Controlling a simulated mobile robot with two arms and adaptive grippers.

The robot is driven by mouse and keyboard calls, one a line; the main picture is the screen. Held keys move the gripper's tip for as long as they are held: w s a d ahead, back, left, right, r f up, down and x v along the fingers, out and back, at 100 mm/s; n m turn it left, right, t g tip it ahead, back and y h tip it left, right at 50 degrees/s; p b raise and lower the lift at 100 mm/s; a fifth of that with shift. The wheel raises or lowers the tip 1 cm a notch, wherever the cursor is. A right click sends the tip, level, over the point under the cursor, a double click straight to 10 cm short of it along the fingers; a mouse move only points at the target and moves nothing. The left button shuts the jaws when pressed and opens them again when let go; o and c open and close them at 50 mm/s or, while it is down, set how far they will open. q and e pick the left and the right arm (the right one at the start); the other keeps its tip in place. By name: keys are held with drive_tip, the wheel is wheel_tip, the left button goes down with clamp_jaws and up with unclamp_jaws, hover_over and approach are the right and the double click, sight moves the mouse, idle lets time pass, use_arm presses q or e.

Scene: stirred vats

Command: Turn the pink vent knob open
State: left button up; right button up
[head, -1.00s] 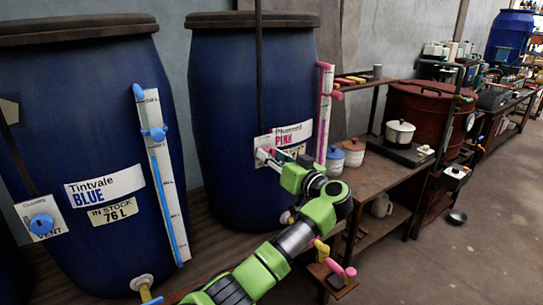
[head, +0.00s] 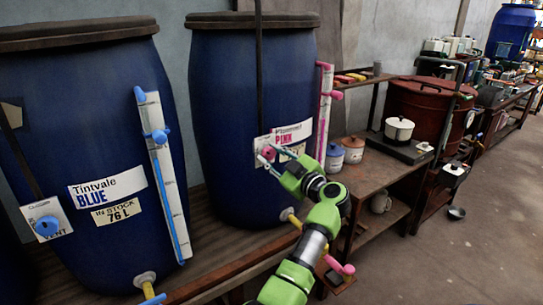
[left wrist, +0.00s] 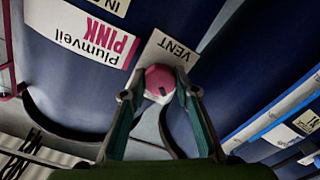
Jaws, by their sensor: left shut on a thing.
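The pink vent knob (left wrist: 160,80) sits on a white plate marked VENT (left wrist: 172,46), upside down in the left wrist view. The plate is on the dark blue vat labelled PINK (head: 225,110). My left gripper (left wrist: 157,92) has one finger on each side of the knob and is shut on it. In the head view the left gripper (head: 268,158) reaches the vat's front from the lower right and largely hides the knob. My right gripper is in neither view.
The Tintvale BLUE vat (head: 80,130) stands to the left, with its own blue vent knob (head: 46,226). A pink-marked gauge (head: 325,105) stands at the pink vat's right. A wooden bench (head: 385,170) with jars and a pot is further right.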

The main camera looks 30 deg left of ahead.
use_arm(q)
drive_tip(key=n, duration=0.2)
drive_tip(key=n+b, duration=0.1)
drive_tip(key=n, duration=0.1)
drive_tip(key=shift+f+n+b, duration=0.2)
drive_tip(key=shift+n+b, duration=1.05)
drive_tip(key=shift+n, duration=1.05)
drive_tip(key=o, duration=1.1)
drive_tip(key=shift+r, duration=0.15)
